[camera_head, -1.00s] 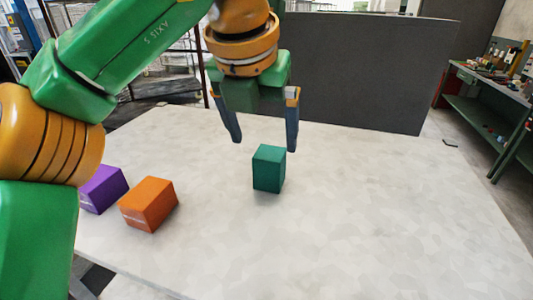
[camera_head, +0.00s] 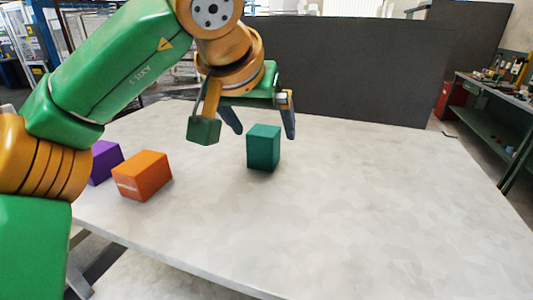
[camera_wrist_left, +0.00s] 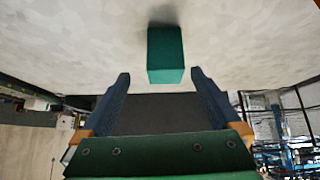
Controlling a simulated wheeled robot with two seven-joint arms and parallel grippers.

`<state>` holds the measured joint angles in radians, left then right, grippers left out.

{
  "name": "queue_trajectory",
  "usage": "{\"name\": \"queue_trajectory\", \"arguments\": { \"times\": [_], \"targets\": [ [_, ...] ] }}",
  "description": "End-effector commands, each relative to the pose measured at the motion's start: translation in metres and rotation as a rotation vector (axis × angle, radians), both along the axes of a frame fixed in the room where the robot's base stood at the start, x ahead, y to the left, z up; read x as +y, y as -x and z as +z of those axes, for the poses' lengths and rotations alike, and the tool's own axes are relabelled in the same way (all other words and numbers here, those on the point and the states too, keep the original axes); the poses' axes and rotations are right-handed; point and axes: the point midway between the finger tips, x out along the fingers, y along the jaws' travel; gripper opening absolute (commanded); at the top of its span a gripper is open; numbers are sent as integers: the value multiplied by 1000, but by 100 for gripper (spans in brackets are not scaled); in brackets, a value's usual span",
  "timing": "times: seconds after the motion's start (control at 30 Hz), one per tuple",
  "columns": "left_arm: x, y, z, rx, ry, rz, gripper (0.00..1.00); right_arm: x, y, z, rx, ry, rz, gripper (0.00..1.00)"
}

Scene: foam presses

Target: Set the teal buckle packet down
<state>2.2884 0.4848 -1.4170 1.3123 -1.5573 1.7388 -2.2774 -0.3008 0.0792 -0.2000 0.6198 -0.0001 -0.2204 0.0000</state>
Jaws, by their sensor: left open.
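The teal buckle packet (camera_head: 264,147) is a small teal box standing upright on the pale table (camera_head: 350,200), near its middle. It also shows in the left wrist view (camera_wrist_left: 165,55), beyond the fingertips and apart from them. My left gripper (camera_head: 262,134) is open and empty, above and behind the packet in the head view. Its two blue-grey fingers are spread wide in the left wrist view (camera_wrist_left: 160,82). My right gripper is not in view.
An orange box (camera_head: 142,176) and a purple box (camera_head: 105,162) stand together at the table's left. A dark grey panel (camera_head: 350,70) rises behind the table. The table's right side is clear. A green workbench (camera_head: 490,120) stands at far right.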

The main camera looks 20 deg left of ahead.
Motion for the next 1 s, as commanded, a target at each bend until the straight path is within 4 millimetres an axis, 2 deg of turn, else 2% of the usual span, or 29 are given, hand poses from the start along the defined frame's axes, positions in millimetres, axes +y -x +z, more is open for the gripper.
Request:
{"name": "queue_trajectory", "arguments": {
  "times": [0.17,0.5,0.73,1.0],
  "targets": [
    [1,-8,-9,-4,-40,-47,98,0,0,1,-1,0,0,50],
    [7,-45,-51,-4,-36,-47,98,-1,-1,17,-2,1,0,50],
    [7,-46,-55,-5,-35,-46,98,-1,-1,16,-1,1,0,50],
    [7,-46,-55,-6,-35,-46,25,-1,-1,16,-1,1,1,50]
  ]
}}
